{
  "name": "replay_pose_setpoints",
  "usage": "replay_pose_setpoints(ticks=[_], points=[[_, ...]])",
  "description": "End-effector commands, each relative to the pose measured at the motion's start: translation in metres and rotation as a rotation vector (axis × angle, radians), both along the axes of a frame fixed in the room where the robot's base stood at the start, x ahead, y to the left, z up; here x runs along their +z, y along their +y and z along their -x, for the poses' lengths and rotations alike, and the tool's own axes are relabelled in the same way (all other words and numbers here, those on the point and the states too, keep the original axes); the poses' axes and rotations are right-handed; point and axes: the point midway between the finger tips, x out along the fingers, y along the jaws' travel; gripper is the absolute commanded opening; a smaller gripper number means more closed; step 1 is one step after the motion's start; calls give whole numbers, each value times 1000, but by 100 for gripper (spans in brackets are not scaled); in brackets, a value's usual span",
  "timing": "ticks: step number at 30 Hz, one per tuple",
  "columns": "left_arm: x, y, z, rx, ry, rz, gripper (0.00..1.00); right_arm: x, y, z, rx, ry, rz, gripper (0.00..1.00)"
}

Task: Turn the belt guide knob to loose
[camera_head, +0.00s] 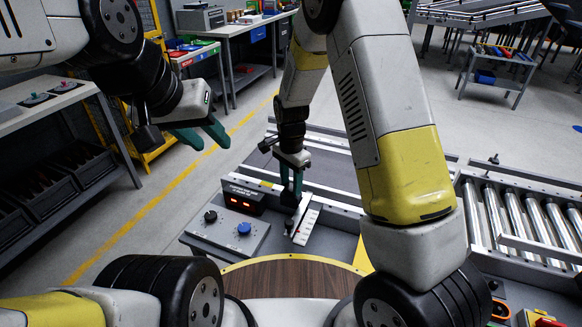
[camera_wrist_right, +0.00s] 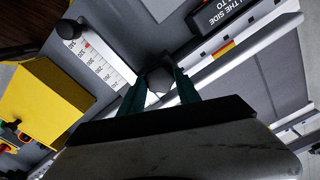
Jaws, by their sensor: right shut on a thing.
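My right gripper (camera_head: 291,193) reaches down over the conveyor's near end, beside a white scale plate (camera_head: 306,226). The scale plate (camera_wrist_right: 103,65) runs beside the knob in that view. My left gripper (camera_head: 203,136) is open and empty, raised at the left, well apart from the conveyor.
A panel with a black knob (camera_head: 210,216) and a blue knob (camera_head: 243,228) lies left of the scale. A display with red digits (camera_head: 241,200) stands behind it. A roller conveyor (camera_head: 525,220) is at the right. A yellow box (camera_wrist_right: 40,100) shows in the wrist view.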

Motion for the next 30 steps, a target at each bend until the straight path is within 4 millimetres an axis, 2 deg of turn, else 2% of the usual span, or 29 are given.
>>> replay_pose_setpoints(ticks=[8,30], points=[[0,0,0,0,0,0,36,1,0,-1,203,-1,-1,0],[0,0,0,0,0,0,36,1,0,-1,909,-2,0,0]])
